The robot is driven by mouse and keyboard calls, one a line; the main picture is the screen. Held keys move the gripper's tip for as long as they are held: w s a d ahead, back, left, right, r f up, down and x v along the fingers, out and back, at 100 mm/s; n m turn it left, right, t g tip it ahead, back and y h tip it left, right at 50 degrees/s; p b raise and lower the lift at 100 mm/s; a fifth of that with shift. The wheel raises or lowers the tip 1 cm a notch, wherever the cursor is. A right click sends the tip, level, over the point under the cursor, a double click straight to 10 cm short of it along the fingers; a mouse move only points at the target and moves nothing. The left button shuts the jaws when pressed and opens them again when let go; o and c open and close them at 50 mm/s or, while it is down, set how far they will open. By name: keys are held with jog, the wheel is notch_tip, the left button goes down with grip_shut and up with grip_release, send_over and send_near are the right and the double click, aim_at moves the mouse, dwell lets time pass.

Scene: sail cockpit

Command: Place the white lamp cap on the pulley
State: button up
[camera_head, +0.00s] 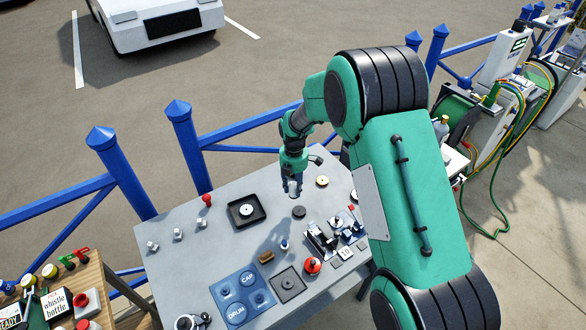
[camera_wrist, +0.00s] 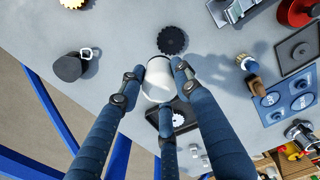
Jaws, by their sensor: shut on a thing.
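My gripper (camera_head: 292,190) is shut on the white lamp cap (camera_wrist: 158,82), held above the grey table. The cap shows small and pale between the fingers in the head view (camera_head: 293,186). I cannot tell for sure which thing is the pulley. A black toothed disc (camera_wrist: 172,41) lies just beyond the cap in the wrist view and on the table in the head view (camera_head: 299,211). A dark round body with a metal loop (camera_wrist: 70,68) stands apart at left in the wrist view. A pale round part sits in a black square tray (camera_head: 262,219), partly behind my fingers in the wrist view.
A yellow toothed disc (camera_head: 322,181) lies near the table's far edge. A blue board (camera_head: 226,291) marked DRUM and CAP, a red round thing (camera_head: 312,265) and a dark mechanism (camera_head: 322,238) stand nearer. Blue railing (camera_head: 186,145) runs behind the table (camera_head: 165,275).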

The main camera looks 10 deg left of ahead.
jog(key=shift+m, duration=0.3)
jog(key=w+d, duration=0.1)
jog(key=d, duration=0.1)
jog(key=w+d, duration=0.1)
jog(key=d, duration=0.1)
jog(key=shift+w+f, duration=0.15)
jog(key=shift+w, duration=0.15)
jog(key=shift+w+a+f+p, duration=0.1)
jog(key=shift+w+a+f, duration=0.15)
jog(key=shift+w+a, duration=1.5)
jog(key=shift+w+a+f+p, duration=0.15)
jog(key=shift+w+a+f, duration=0.15)
jog(key=shift+w, duration=2.85)
jog(key=shift+w+a+f+p, duration=0.15)
jog(key=shift+w+a, duration=0.95)
jog(key=shift+w, duration=1.35)
jog(key=shift+f, duration=1.8)
jog(key=shift+f, duration=0.15)
